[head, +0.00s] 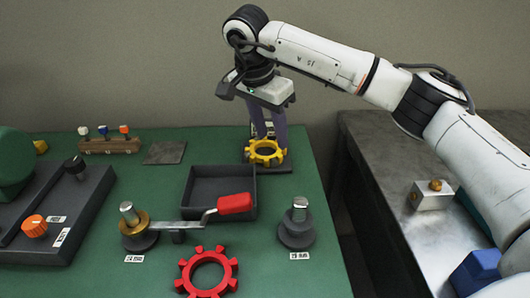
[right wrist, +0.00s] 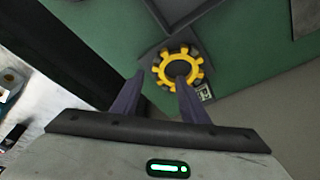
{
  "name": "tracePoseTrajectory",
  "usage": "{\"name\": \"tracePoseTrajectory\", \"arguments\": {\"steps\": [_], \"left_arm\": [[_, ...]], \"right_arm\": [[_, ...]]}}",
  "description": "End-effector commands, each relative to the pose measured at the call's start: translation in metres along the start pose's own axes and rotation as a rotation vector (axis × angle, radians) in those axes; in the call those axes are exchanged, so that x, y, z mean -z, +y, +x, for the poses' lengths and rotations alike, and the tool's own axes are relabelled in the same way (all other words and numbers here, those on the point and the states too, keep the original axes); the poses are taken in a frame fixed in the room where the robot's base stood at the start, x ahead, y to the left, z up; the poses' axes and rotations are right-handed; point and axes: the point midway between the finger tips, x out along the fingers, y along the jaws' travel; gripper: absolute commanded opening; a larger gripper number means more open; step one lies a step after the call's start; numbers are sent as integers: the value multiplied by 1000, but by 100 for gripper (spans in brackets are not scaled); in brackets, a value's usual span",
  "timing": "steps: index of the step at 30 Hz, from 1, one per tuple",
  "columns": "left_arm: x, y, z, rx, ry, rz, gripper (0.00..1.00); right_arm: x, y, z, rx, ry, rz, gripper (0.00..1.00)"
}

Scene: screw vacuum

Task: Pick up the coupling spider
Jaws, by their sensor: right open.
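A yellow toothed ring (head: 264,158), shaped like a coupling spider, lies on a dark flat pad at the back right of the green table. It also shows in the right wrist view (right wrist: 163,67). A similar red toothed ring (head: 186,282) lies flat at the table's front. My right gripper (head: 268,136) points down over the yellow ring, with its two purple fingers apart. In the right wrist view one fingertip overlaps the ring's hole and the other is left of the ring. I cannot tell whether they touch it. My left gripper is out of view.
A black open tray (head: 187,190) and a red-handled crank (head: 234,204) are in front of the yellow ring. A post on a round base (head: 297,232) stands to the right. A grey bench (head: 400,165) lies beyond a gap at the right.

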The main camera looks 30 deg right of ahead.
Motion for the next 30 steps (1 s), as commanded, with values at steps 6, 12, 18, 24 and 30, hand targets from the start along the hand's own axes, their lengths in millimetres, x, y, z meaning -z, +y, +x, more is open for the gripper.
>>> {"name": "tracePoseTrajectory", "arguments": {"steps": [6, 12, 18, 24, 30], "left_arm": [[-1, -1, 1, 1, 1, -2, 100], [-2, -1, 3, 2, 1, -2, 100], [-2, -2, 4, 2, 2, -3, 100], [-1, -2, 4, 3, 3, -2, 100], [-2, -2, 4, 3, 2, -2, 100]], "right_arm": [[0, 2, 19, -1, -1, -1, 40], [1, 6, 49, -3, -2, 1, 40], [2, 5, 62, 1, 0, 0, 40], [2, 5, 62, 1, 0, 0, 30], [2, 5, 61, 1, 0, 0, 0]]}}
